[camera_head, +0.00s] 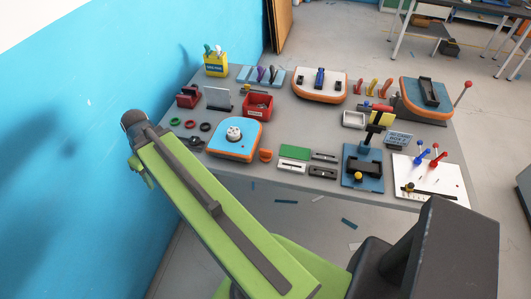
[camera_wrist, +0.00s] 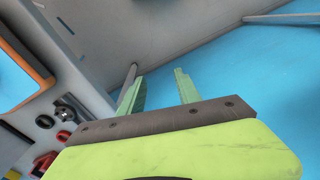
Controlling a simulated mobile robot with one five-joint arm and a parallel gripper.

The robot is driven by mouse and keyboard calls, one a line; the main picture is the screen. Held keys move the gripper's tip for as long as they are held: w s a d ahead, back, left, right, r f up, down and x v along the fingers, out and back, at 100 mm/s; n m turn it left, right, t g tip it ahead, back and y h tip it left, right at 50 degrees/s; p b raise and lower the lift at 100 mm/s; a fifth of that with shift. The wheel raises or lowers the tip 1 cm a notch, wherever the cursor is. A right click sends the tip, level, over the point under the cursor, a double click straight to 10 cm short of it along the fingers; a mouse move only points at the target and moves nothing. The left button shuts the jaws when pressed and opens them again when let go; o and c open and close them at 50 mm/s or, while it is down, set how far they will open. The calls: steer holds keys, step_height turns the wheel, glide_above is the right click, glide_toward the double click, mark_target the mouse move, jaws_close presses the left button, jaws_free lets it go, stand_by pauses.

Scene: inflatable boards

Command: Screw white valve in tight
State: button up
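The white valve (camera_head: 234,133) is a round knob on top of a blue inflatable board with an orange edge (camera_head: 222,149), near the table's left front. From this angle I cannot tell how tightly it sits. The valve does not show in the wrist view; a blue board with an orange edge is partly seen at its upper left (camera_wrist: 22,78). My gripper (camera_wrist: 158,90) is open, with two green fingers apart and nothing between them. It is away from the valve, to its left near the blue wall. My arm crosses the head view's lower left.
The grey table (camera_head: 225,180) is crowded: a red bin (camera_head: 258,106), a yellow tool holder (camera_head: 215,66), colored rings (camera_head: 190,125), a blue clamp stand (camera_head: 362,168) and a white panel with levers (camera_head: 430,180). A blue wall (camera_head: 60,120) closes the left side.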

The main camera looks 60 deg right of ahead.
steer(key=s+d+r+t+p, duration=0.1)
steer(key=s+d, duration=0.1)
steer(key=d, duration=0.6)
steer(key=s+d+r, duration=0.1)
steer(key=s+d, duration=0.2)
steer(key=d, duration=0.5)
step_height(320, 180, up, 3)
steer(key=n+t+p, duration=0.2)
glide_above(266, 150)
steer(key=w+a, duration=0.4)
steer(key=a, duration=0.1)
steer(key=s+d+t, duration=0.1)
steer(key=s+d, duration=0.7)
steer(key=s, duration=0.2)
steer(key=shift+n, duration=0.4)
steer(key=b+x, duration=0.7)
steer(key=a+b+x, duration=0.1)
steer(key=b+x, duration=0.2)
steer(key=x, duration=0.1)
steer(key=shift+w+f+b, duration=0.1)
steer(key=shift+f+b, duration=0.05)
steer(key=shift+b, duration=0.25)
steer(key=shift+w+f, duration=0.15)
steer(key=b+x, duration=0.5)
steer(key=shift+a, duration=0.3)
jaws_close()
